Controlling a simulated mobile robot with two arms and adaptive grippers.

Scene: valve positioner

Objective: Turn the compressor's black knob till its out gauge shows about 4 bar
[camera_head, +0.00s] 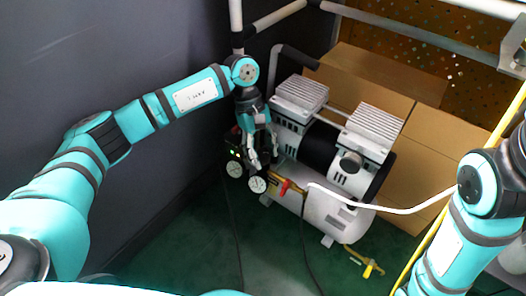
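The compressor (322,212) stands on the green floor, with a white tank below and a black-and-grey twin-head motor on top. Two round white gauges, a left one (234,169) and a right one (257,184), sit at its left end. Their needles are too small to read. My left gripper (258,162) points down at the compressor's left end, just above the gauges. The black knob cannot be made out; the gripper seems to cover its place. Whether the fingers are open or touch anything is unclear. My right arm shows at the right edge, but its gripper is out of view.
Cardboard boxes (362,80) stand behind the compressor. A dark wall (100,50) is at left. A yellow fitting (368,267) hangs low at right.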

